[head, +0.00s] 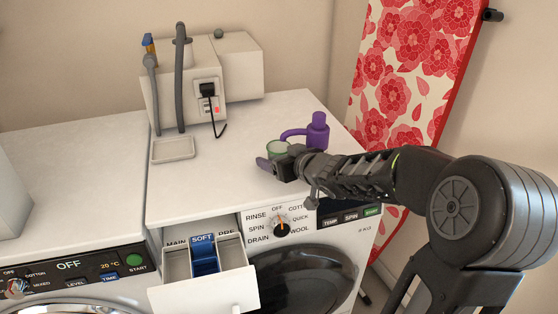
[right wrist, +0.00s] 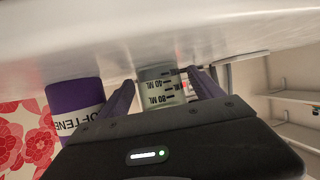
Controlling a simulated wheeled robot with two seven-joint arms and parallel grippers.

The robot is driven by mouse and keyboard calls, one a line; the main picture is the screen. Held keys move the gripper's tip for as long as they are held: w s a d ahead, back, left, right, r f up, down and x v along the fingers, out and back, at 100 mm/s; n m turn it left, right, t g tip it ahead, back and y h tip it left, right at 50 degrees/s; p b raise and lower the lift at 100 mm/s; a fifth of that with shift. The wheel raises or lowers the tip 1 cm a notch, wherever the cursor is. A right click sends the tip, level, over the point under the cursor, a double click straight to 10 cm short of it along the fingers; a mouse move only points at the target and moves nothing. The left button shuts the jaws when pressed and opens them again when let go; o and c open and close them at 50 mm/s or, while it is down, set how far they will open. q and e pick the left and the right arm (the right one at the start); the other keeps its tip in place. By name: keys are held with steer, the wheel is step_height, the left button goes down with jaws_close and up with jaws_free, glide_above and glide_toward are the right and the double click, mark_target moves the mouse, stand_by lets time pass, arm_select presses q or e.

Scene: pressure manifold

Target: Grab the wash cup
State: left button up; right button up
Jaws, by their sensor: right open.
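The wash cup (head: 277,149) is a small pale green cup on top of the right washing machine, near its front edge. In the right wrist view the cup (right wrist: 160,86) shows dark ML markings and sits between my two purple fingers. My right gripper (head: 274,150) is open around the cup, one finger on each side. I cannot tell whether either finger touches it. The gripper and wrist hide part of the cup in the head view. My left gripper is not in view.
A purple softener bottle (head: 318,131) stands close behind the right gripper; it also shows in the right wrist view (right wrist: 75,100). A white dish (head: 173,150) lies left. A detergent drawer (head: 205,288) is pulled open at the front. A boxed unit with hoses (head: 190,85) stands behind.

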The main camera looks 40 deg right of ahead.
steer(key=shift+c, duration=0.6)
steer(key=c, duration=1.3)
